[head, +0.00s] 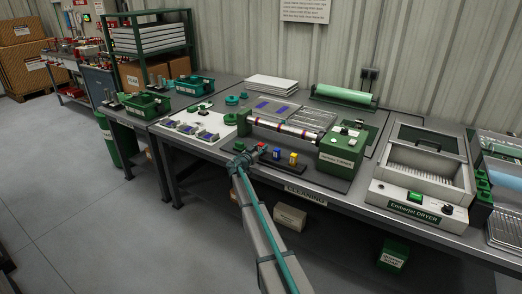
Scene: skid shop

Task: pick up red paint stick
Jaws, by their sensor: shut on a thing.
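The red paint stick (262,146) shows as a small red spot at the left end of a low black holder (284,163). My gripper (256,150) reaches it from the front left and is shut on it. The fingers are small and dark here, and they hide the stick's lower part. I cannot tell whether the stick is clear of the holder. A blue stick (276,153) and a yellow stick (293,158) stand upright in the holder to the right.
A green roller machine (341,150) with a long shaft (284,129) stands just behind the holder. A white tray (203,125) with small parts lies to the left. A dryer (420,187) stands to the right. Bare grey bench top lies in front of the holder.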

